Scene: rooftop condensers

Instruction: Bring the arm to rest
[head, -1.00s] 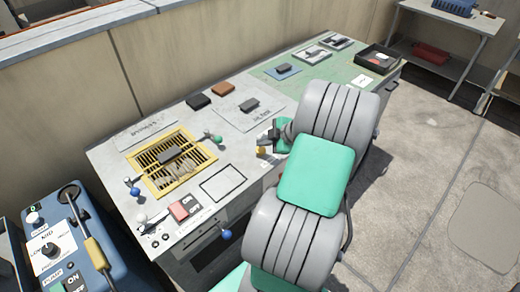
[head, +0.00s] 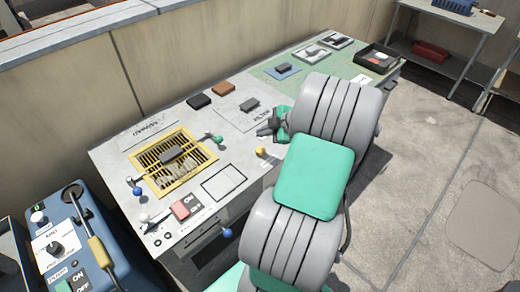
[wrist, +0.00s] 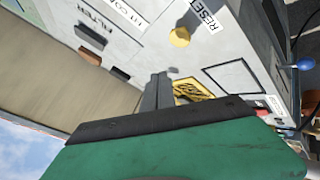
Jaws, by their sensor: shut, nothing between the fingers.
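My gripper (head: 268,128) is at the end of my grey and green arm, above the middle of the grey workbench (head: 215,122). Its dark fingers are shut and empty. In the wrist view the shut fingers (wrist: 157,92) point toward the bench top, with a yellow knob (wrist: 180,37) and a "RESET" label beyond them. The yellow knob also shows in the head view (head: 262,152), just below the gripper and apart from it. My arm hides part of the bench's right side.
The bench carries a yellow-framed grille (head: 173,162), a red switch (head: 180,209), a blue-ended lever (head: 228,232) and a black tray (head: 376,58). A blue machine (head: 75,240) stands at the lower left. A concrete wall (head: 180,55) runs behind. The floor at right is clear.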

